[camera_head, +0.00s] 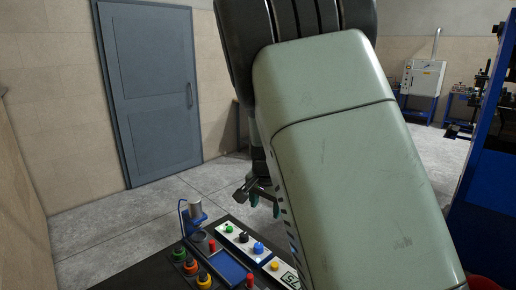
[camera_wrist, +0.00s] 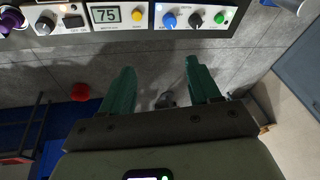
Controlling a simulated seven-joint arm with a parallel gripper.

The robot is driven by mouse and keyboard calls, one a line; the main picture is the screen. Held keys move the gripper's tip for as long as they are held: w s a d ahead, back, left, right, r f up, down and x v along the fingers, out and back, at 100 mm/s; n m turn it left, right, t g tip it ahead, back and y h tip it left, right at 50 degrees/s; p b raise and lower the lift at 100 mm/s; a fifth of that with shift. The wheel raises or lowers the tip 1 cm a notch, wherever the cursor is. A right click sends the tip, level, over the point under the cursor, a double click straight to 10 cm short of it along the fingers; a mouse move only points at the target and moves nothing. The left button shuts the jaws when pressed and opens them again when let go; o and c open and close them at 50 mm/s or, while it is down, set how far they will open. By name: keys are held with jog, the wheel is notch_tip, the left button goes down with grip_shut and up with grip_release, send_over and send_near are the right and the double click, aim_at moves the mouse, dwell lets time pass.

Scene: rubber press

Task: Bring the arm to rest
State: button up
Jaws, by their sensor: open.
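My gripper (camera_head: 264,202) hangs past the far side of the control panel in the head view, partly hidden behind my own pale green arm link, which fills the middle of the picture. In the wrist view its two green fingers (camera_wrist: 160,88) are spread apart with nothing between them. Beyond the fingers, the panel strip (camera_wrist: 152,37) crosses the top of the wrist view. The fingers appear apart from the panel.
A blue machine frame (camera_head: 488,180) is at right. A grey-blue door (camera_head: 152,90) is behind, with open floor before it.

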jog(key=s+d+r+n+y, duration=0.15)
jog(key=s+d+r, duration=0.25)
jog(key=s+r, duration=0.6)
jog(key=s+d+r+n, duration=0.1)
jog(key=s+r, duration=0.1)
jog(key=s, duration=0.5)
jog(key=s+d+r+n+t+h, duration=0.1)
jog(key=s+d+r+n, duration=0.1)
jog(key=s, duration=0.6)
jog(key=s+d+r+n+t, duration=0.1)
jog(key=s+d+r+n, duration=0.1)
jog(key=s, duration=0.5)
jog(key=shift+s+r, duration=0.15)
jog(key=shift+r, duration=0.75)
jog(key=shift+h, duration=0.25)
